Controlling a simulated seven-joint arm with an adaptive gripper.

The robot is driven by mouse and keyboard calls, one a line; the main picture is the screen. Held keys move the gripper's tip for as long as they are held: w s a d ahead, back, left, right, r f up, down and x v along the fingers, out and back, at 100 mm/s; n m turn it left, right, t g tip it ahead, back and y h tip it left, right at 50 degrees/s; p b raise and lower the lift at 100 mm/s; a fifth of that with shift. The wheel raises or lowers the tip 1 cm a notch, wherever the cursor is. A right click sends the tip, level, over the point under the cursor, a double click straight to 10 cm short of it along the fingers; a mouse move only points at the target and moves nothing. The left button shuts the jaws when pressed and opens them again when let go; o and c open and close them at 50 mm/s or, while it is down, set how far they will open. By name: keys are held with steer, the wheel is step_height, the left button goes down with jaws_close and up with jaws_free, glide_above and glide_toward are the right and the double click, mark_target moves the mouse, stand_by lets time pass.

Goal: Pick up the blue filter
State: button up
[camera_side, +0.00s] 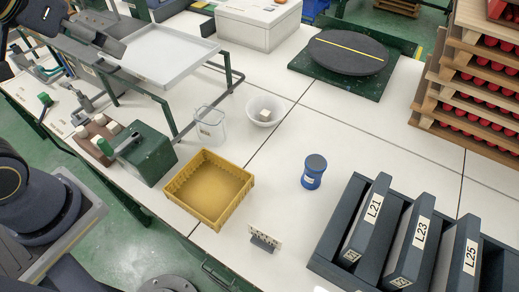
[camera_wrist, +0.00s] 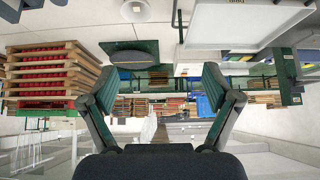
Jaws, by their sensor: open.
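The blue filter (camera_side: 314,172) is a small blue cylinder with a dark grey top and a pale label. In the side view it stands upright on the white table, right of the yellow crate and left of the dark rack. It does not show in the wrist view. My gripper (camera_wrist: 160,85) is open in the wrist view, its two green-padded fingers wide apart with nothing between them. In the side view, my arm is at the upper left, well away from the filter.
A yellow crate (camera_side: 168,188), clear jug (camera_side: 210,128), white bowl (camera_side: 277,119), small perforated stand (camera_side: 263,242) and dark rack (camera_side: 318,262) with labelled panels surround the filter. A round turntable (camera_side: 325,58) and stacked wooden trays (camera_side: 436,82) are behind. The table around the filter is clear.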

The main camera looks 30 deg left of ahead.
steer(key=w+d+r+m, duration=0.1)
steer(key=w+d+r, duration=0.2)
steer(key=w, duration=0.5)
steer(key=w+d+f+m+h, duration=0.2)
steer(key=w+d+f, duration=0.2)
steer(key=w+d, duration=0.65)
steer(key=m+g, duration=0.4)
glide_above(314, 164)
steer(key=s+a, duration=0.2)
steer(key=s, duration=0.1)
step_height(314, 164, down, 24)
steer(key=shift+h, duration=0.3)
steer(key=x, duration=0.9)
steer(key=shift+w+f, duration=0.1)
steer(key=shift+f, duration=0.15)
steer(key=shift+a+x, duration=0.15)
steer(key=shift+x, duration=1.4)
steer(key=shift+a+x, duration=0.2)
steer(key=shift+x, duration=1.3)
steer(key=shift+f, duration=0.1)
steer(key=shift+c, duration=0.3)
